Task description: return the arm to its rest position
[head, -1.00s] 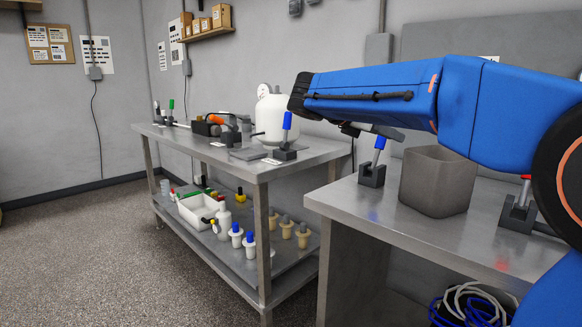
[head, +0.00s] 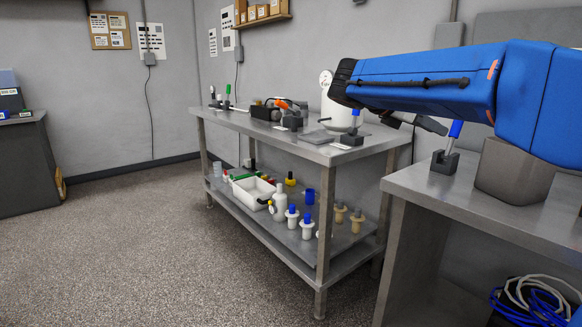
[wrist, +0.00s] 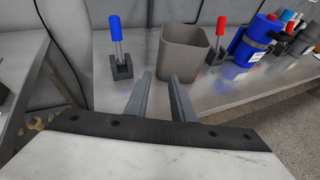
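My arm (head: 430,85) reaches from the right edge of the head view leftward, nearly level, above the right-hand steel bench. My gripper (wrist: 160,76) shows in the wrist view with its two grey fingers apart and nothing between them. It is only partly seen in the head view (head: 428,123), below the arm. Beyond the fingertips in the wrist view are a grey-brown bin (wrist: 184,50), a blue-handled lever (wrist: 117,50) and a red-handled lever (wrist: 217,42). The fingers appear apart from all of them.
The right bench (head: 430,190) also bears the bin (head: 505,168) and blue-handled lever (head: 447,150). A left bench (head: 285,140) carries a white tank (head: 340,112) and fixtures; its lower shelf holds bottles and a white tray (head: 245,193). The floor at left is clear.

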